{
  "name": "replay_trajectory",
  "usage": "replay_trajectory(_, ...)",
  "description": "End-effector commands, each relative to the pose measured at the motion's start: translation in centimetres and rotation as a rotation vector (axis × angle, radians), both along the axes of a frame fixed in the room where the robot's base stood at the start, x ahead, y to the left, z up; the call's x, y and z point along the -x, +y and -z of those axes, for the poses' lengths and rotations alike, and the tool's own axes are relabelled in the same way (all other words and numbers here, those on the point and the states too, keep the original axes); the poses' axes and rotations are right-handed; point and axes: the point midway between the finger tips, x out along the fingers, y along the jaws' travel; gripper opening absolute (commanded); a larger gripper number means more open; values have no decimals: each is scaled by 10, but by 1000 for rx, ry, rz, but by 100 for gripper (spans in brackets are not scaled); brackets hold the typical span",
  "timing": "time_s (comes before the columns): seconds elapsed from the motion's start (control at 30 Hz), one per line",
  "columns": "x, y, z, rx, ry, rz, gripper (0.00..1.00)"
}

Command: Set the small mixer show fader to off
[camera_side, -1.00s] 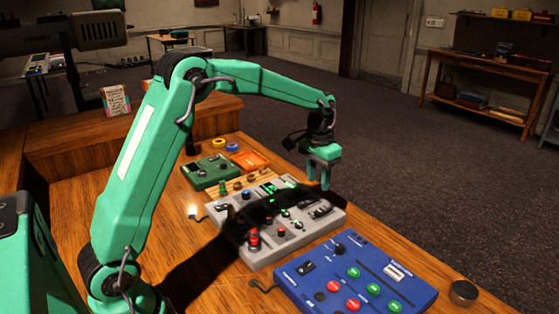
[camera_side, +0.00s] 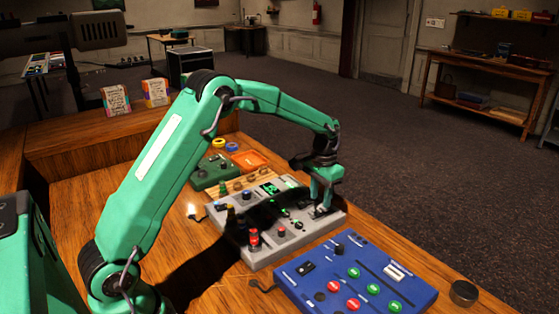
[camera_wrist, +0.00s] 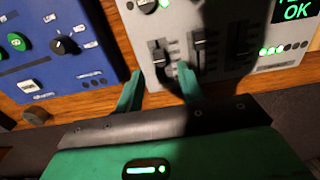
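A grey control panel (camera_side: 290,240) lies on the desk, with knobs, lit green buttons and a red mushroom button. In the wrist view its end (camera_wrist: 222,72) shows three dark slide faders: a left one (camera_wrist: 158,55), a middle one (camera_wrist: 198,43) and a right one (camera_wrist: 240,45). Their labels are too small to read, so I cannot tell which is the show fader. My gripper (camera_side: 321,208) is low over the panel's right end. In the wrist view my gripper (camera_wrist: 159,82) is open, its fingers apart just below the left fader, with nothing visible between the tips.
A blue panel (camera_side: 320,285) with red and green buttons lies in front of the grey one. A green box (camera_side: 205,178) and an orange tray (camera_side: 250,160) lie behind. My arm's shadow darkens part of the grey panel.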

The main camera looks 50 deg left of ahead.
Motion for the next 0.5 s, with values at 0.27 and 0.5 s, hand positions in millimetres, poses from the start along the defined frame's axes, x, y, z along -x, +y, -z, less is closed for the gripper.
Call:
replay_trajectory(0.27,1,0,33,0,2,0,38)
replay_trajectory(0.5,1,0,43,0,0,0,38)
